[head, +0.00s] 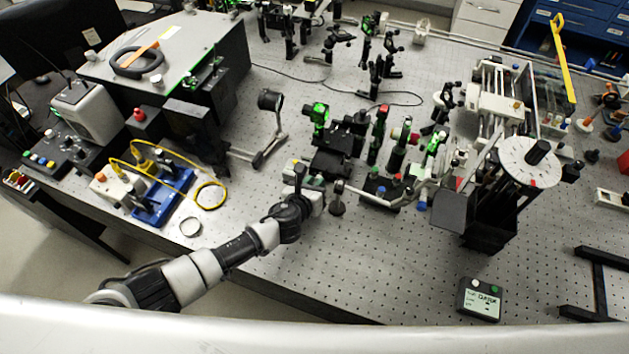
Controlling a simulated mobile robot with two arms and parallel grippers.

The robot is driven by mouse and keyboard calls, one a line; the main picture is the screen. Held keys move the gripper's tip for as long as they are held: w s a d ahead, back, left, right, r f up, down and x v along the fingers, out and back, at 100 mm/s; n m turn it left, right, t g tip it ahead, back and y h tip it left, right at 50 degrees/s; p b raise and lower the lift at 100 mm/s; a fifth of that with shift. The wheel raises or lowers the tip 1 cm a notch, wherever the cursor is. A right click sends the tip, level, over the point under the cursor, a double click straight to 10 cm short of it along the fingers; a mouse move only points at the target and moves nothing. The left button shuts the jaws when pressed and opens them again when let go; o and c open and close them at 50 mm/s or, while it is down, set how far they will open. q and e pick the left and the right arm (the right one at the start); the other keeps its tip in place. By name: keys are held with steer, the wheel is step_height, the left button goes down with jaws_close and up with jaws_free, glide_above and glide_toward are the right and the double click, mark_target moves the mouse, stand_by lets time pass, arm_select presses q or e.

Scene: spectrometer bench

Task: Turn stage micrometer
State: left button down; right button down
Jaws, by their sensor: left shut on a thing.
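The black translation stage (334,160) stands on the perforated optical table, with a green-lit mount (320,114) at its back left. My left arm reaches in from the lower left. My left gripper (316,183) is at the front edge of the stage, shut on the stage micrometer. The gripper and wrist largely hide the micrometer, so its scale and angle cannot be read. My right gripper is not in view.
Several optic mounts (397,150) stand close right of the stage. A post-mounted arm (270,142) stands behind left. Yellow cables (210,195) and a blue-based unit (160,197) lie left. A tower with a white dial (515,160) stands right. The front table is mostly clear around a small display box (480,299).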

arm_select(q)
steer(key=shift+m, duration=0.3)
stand_by(0.4)
steer(key=c, duration=1)
jaws_free()
steer(key=shift+c, duration=0.2)
steer(key=shift+s, duration=0.1)
steer(key=v, duration=1)
steer(key=shift+s+a+r+p, duration=0.1)
steer(key=shift+s+p, duration=0.2)
